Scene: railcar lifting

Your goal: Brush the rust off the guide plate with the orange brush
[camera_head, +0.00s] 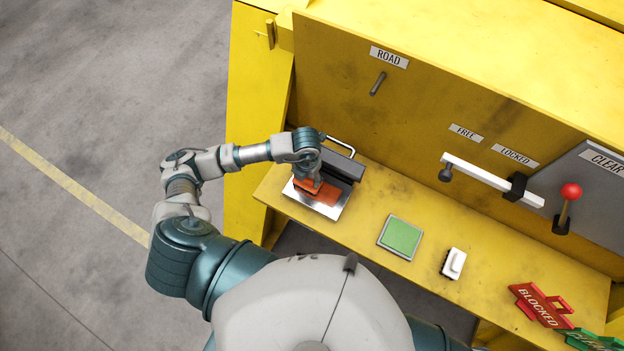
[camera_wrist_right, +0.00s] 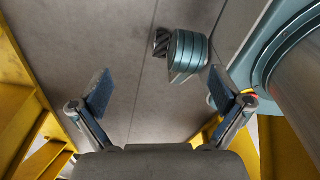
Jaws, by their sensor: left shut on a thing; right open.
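The guide plate (camera_head: 329,211) is a silver metal plate at the left end of the yellow shelf in the head view. An orange-brown rust patch (camera_head: 327,194) shows on it. My left gripper (camera_head: 308,181) is over the plate, shut on the orange brush (camera_head: 304,186). The brush is low over the rust patch; whether its bristles touch is hidden by the gripper. My right gripper (camera_wrist_right: 160,92) is open and empty in the right wrist view, its blue-grey pads wide apart over grey floor. It does not show in the head view.
A dark block (camera_head: 343,166) stands behind the plate. To the right on the shelf (camera_head: 375,270) are a green pad (camera_head: 401,237), a white brush-like block (camera_head: 453,263), a red BLOCKED sign (camera_head: 538,304) and a green sign (camera_head: 592,341). Levers line the yellow wall (camera_head: 440,110).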

